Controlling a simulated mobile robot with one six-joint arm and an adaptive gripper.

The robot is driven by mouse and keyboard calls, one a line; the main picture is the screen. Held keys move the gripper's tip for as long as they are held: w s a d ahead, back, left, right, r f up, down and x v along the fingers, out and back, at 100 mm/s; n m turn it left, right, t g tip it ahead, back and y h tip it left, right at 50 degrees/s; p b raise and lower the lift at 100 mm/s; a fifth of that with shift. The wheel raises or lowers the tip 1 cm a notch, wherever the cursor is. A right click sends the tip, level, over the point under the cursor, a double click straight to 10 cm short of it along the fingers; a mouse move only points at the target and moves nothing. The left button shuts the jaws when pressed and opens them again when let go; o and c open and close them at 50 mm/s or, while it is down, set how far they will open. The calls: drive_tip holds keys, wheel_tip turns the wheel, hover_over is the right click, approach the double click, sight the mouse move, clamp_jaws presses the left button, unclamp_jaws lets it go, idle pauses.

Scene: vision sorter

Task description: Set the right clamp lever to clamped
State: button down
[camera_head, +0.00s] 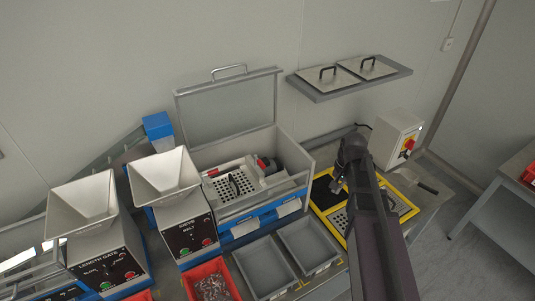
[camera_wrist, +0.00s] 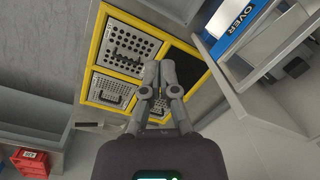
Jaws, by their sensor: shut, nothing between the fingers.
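Inside the open sorter box (camera_head: 290,143) a perforated screen plate (camera_head: 222,189) with a black handle is seated. A small red part (camera_head: 213,172) sits at its left edge, and a red-and-black part (camera_head: 264,166) sits at its right. These look like the clamp levers, but they are too small to tell their settings. My gripper (camera_head: 339,186) is right of the box, over a yellow-framed rack, apart from both red parts. In the wrist view my gripper (camera_wrist: 160,90) has its fingertips together and empty. No lever can be made out in the wrist view.
The yellow-framed rack (camera_wrist: 84,62) holds perforated plates with black handles and one dark bay. The sorter's clear lid (camera_head: 228,97) stands raised behind the box. Grey bins (camera_head: 264,268) stand in front. A control box (camera_head: 397,137) and a shelf (camera_head: 350,84) are at the back right.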

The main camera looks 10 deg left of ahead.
drive_tip(key=w+a+r+m+p, duration=0.3)
drive_tip(key=w+a, duration=0.4)
drive_tip(key=a, duration=0.3)
drive_tip(key=w+a+r+m+g+y+p, duration=0.1)
drive_tip(key=w+a+r+m+p, duration=0.2)
drive_tip(key=w+a+r, duration=0.3)
drive_tip(key=w+a+p, duration=0.1)
drive_tip(key=w+a, duration=0.1)
drive_tip(key=a, duration=0.2)
drive_tip(key=shift+w+a+g+y, duration=0.2)
drive_tip(key=shift+a+g+y, duration=0.1)
drive_tip(key=shift+f, duration=0.15)
drive_tip(key=s+a+f+b, duration=0.2)
drive_tip(key=f+b, duration=0.3)
drive_tip(key=s+a+f+b, duration=0.2)
drive_tip(key=a+f+b, duration=0.1)
drive_tip(key=f+b, duration=0.2)
drive_tip(key=shift+s, duration=0.25)
drive_tip(key=shift+a, duration=0.1)
drive_tip(key=shift+d+m, duration=0.2)
drive_tip(key=shift+m, duration=0.1)
drive_tip(key=shift+s+a, duration=0.1)
